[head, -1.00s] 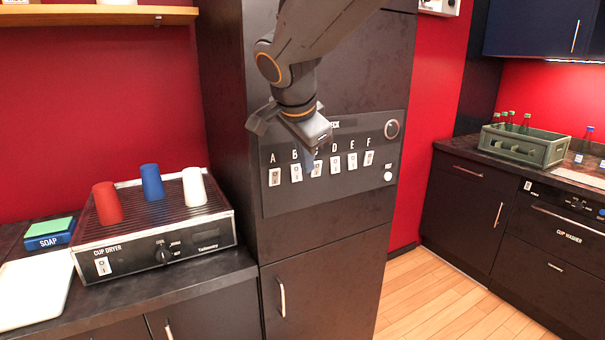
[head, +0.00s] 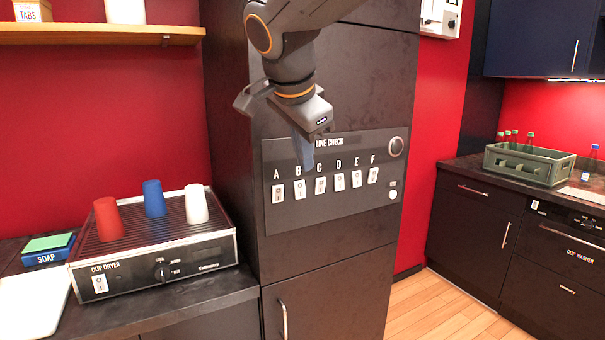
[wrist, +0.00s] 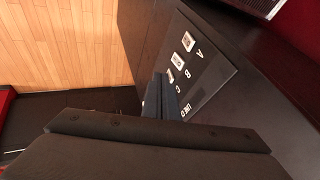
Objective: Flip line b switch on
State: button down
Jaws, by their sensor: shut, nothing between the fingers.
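The line check panel (head: 335,205) is set in the dark cabinet front, with a row of white switches under letters A to F. The line B switch (head: 299,190) is a small white rocker below the letter B; its position is too small to tell. It also shows in the wrist view (wrist: 179,60), beside the letter B. My gripper (head: 308,165) is shut and empty. In the head view its tip is in front of the panel, near the letter C and to the right of B. In the wrist view its fingers (wrist: 160,98) point toward the panel, near the C switch.
A round knob (head: 396,146) and a white button (head: 393,195) are at the panel's right. A cup dryer (head: 150,262) with red, blue and white cups stands on the left counter. A green crate (head: 528,164) stands on the right counter. Space before the panel is free.

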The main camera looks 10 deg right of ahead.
aim_at(301, 189)
jog(key=shift+s+f+b, duration=0.1)
jog(key=shift+f+b, duration=0.55)
jog(key=shift+b, duration=1.2)
jog(key=shift+r, duration=0.1)
jog(key=p+x, duration=0.1)
jog(key=x, duration=0.2)
jog(key=w+p+x, duration=0.1)
jog(key=x, duration=0.3)
jog(key=a+p+x, duration=0.1)
jog(key=x, duration=0.3)
jog(key=shift+w+d+r, duration=0.1)
jog(key=shift+w+r, duration=0.15)
jog(key=shift+w, duration=0.15)
jog(key=shift+w+a+f+p, duration=0.1)
jog(key=shift+w+p, duration=0.1)
jog(key=shift+w, duration=0.15)
jog(key=shift+w+a+f+p, duration=0.1)
jog(key=shift+w+p, duration=0.05)
jog(key=shift+w, duration=0.25)
